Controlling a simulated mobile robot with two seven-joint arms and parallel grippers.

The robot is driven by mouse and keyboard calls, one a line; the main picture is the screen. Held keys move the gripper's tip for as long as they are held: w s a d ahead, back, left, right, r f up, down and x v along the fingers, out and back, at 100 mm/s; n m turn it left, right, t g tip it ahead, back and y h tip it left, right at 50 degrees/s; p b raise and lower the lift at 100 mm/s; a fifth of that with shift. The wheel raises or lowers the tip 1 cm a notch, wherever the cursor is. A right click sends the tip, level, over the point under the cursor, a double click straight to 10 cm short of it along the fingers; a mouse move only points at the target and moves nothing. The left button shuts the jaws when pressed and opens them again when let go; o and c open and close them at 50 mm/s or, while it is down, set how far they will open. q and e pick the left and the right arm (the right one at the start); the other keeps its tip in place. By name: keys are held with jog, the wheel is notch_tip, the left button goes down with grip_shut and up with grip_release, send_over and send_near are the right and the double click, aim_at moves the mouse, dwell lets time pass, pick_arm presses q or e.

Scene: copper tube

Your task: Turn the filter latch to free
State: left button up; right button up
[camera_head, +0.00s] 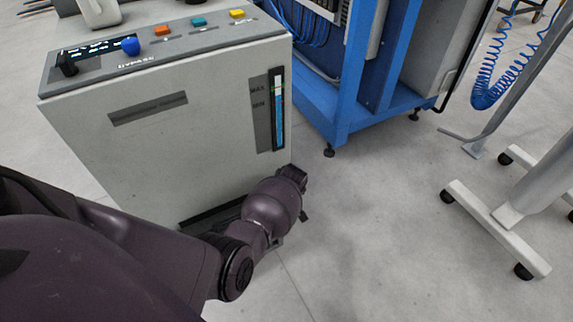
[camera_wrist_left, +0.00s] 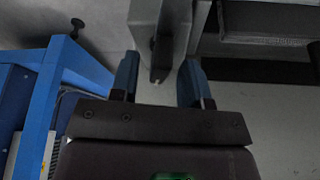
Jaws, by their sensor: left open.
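My left gripper (camera_wrist_left: 160,82) is open in the left wrist view, with its two blue-grey fingers apart. A grey, plate-like part that looks like the filter latch (camera_wrist_left: 172,32) reaches down from the top between the fingers. Gaps show on both sides of its narrow lower end, and no finger clearly touches it. Its turned position cannot be told. In the head view my left arm reaches to the lower right corner of the grey cabinet (camera_head: 160,155). The wrist hides the fingers and the latch there. My right gripper is in neither view.
A dark recess (camera_head: 205,217) runs along the cabinet's lower front. A blue frame (camera_head: 345,110) stands just right of the cabinet, and also shows in the wrist view (camera_wrist_left: 35,105). A white wheeled stand (camera_head: 495,225) is farther right. Floor between them is clear.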

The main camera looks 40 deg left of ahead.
pick_arm(q)
jog(key=shift+d+r, duration=0.1)
jog(key=shift+r, duration=0.4)
jog(key=v, duration=0.1)
jog(key=p+v, duration=0.2)
jog(key=shift+w+r, duration=0.1)
jog(key=shift+w, duration=0.15)
jog(key=s+p+v, duration=0.1)
jog(key=p+v, duration=0.2)
jog(key=v, duration=0.3)
jog(key=shift+d+r, duration=0.2)
jog(key=shift+r, duration=0.05)
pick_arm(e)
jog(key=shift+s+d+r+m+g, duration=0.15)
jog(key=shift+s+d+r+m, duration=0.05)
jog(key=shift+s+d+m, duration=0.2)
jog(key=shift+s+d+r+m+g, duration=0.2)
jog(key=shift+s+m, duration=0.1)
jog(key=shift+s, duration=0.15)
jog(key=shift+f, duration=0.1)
